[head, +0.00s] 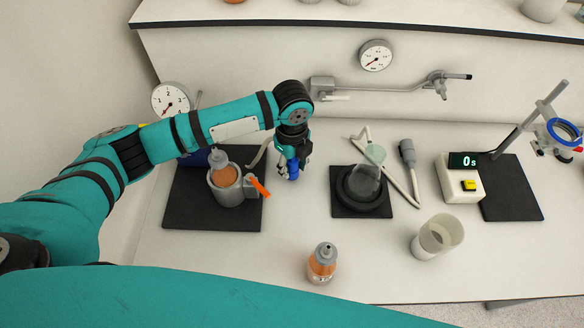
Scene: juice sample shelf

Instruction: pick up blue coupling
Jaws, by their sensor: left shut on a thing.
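The blue coupling (292,168) is a small blue piece at the fingertips of my left gripper (288,172). The gripper points down over the bench, between the left black mat and the round black stand, and is shut on the coupling. The fingers hide part of the coupling, and I cannot tell whether it touches the bench. A pale grey hose piece (258,154) shows just left of the gripper; whether it joins the coupling is hidden. My right gripper is not in view.
A grey holder with an orange-filled vessel (224,177) and orange lever stands on the left mat (185,211). A glass on a black stand (363,196), a timer (460,178), an empty beaker (437,237) and a juice bottle (322,263) stand rightward. Bench front centre-left is clear.

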